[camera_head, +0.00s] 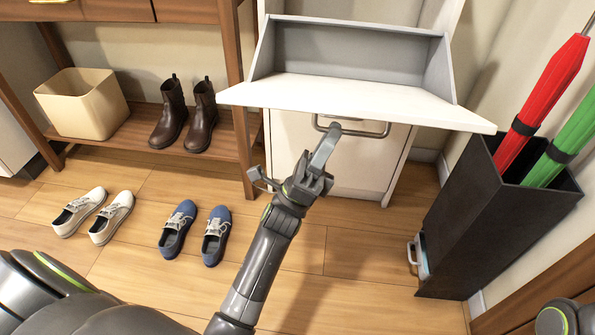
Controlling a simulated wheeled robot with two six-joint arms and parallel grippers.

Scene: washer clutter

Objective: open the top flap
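The top flap (350,93) of the white cabinet is tilted far outward, its panel nearly flat. The grey compartment (350,52) behind it is exposed and looks empty. A metal bar handle (370,133) shows just below the flap's front edge; I cannot tell whether it belongs to the flap or the lower front. My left gripper (296,158) is open and empty, its fingers spread wide, in front of the cabinet below the flap. One fingertip overlaps the handle's left part in the picture; contact is unclear. My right gripper is out of view.
The lower cabinet front (345,165) is upright. A black umbrella stand (470,215) with red (540,100) and green (565,140) umbrellas stands right. A wooden shelf (225,133) holds brown boots (185,113) and a beige bin (85,105). White (95,215) and blue (195,232) shoes lie on the floor.

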